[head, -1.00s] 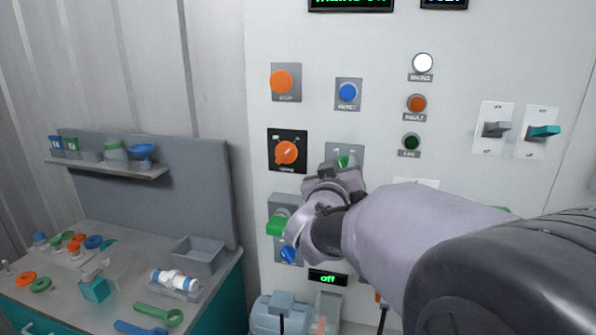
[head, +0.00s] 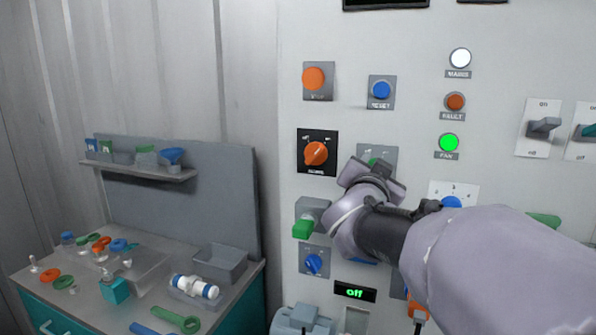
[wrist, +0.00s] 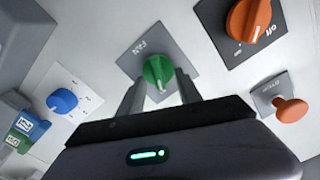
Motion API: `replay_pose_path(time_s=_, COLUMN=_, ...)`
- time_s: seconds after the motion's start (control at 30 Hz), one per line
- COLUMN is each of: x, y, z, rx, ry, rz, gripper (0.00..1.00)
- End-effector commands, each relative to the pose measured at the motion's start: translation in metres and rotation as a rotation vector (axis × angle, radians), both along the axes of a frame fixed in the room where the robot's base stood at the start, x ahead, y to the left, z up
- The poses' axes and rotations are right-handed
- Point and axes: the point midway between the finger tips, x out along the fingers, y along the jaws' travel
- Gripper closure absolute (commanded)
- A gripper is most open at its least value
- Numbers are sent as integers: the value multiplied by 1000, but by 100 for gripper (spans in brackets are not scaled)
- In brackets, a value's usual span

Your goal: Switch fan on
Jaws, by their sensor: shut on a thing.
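The fan switch is a green rotary knob (wrist: 158,72) on a grey plate on the panel. Only a bit of the green knob (head: 376,162) shows above my gripper in the head view. My gripper (wrist: 158,88) has one finger on each side of the knob and is shut on it. In the head view my gripper (head: 372,178) hides most of the knob's plate. The round FAN lamp (head: 449,142) is lit bright green.
An orange rotary knob (head: 316,153) on a black plate and an orange stop button (head: 313,78) sit nearby. A cluttered workbench (head: 225,291) stands left.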

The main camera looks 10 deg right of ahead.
Motion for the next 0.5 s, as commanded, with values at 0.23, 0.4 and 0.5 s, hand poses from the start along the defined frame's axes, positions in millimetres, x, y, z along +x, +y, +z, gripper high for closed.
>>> replay_pose_path(time_s=0.23, x=0, y=0, z=-2, rx=56, ry=-35, rz=0, gripper=99)
replay_pose_path(time_s=0.4, x=0, y=-1, z=-2, rx=70, ry=-43, rz=0, gripper=99)
replay_pose_path(time_s=0.5, x=0, y=-1, z=-2, rx=71, ry=-44, rz=0, gripper=99)
